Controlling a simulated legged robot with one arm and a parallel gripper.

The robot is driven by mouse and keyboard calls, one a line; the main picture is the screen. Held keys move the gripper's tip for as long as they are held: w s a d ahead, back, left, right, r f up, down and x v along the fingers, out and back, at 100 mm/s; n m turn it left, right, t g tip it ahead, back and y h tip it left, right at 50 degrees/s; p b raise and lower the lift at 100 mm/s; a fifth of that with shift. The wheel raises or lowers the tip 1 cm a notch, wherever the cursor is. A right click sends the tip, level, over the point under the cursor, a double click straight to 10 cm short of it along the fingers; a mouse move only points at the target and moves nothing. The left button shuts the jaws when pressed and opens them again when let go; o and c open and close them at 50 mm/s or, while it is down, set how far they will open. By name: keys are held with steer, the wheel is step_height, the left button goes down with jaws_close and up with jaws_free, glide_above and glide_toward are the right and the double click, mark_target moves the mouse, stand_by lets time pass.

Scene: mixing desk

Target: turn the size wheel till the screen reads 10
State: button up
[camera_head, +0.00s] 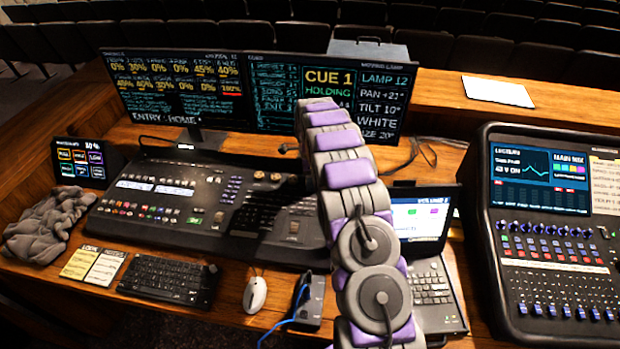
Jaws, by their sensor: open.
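The right monitor (377,93) reads CUE 1, HOLDING, LAMP 12, with pan +21, tilt 10, WHITE and, on its lowest line, what looks like size 20; the left part of that line is covered by my arm. The lighting console (150,205) lies below the monitors. Small knobs or wheels (267,177) stand at its upper right; I cannot tell which is the size wheel. My purple and grey arm rises from the bottom and covers the console's right end. My gripper cannot be made out; the arm's far end hides it.
A laptop (430,290) stands right of my arm, with an audio mixer (560,262) beyond. A keyboard (168,280), mouse (255,294) and small box with a blue cable (311,303) lie in front. A grey cloth (45,222) lies left. White paper (497,90) lies behind.

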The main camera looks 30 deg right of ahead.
steer(key=c, duration=1)
steer(key=shift+r, duration=0.1)
steer(key=shift+c, duration=0.2)
steer(key=shift+n+p, duration=0.3)
steer(key=n+p, duration=0.2)
steer(key=shift+r+n, duration=0.1)
steer(key=shift+n, duration=0.2)
steer(key=shift+n+p, duration=1.1)
steer(key=shift+n, duration=1.2)
steer(key=shift+w, duration=0.1)
steer(key=o, duration=1)
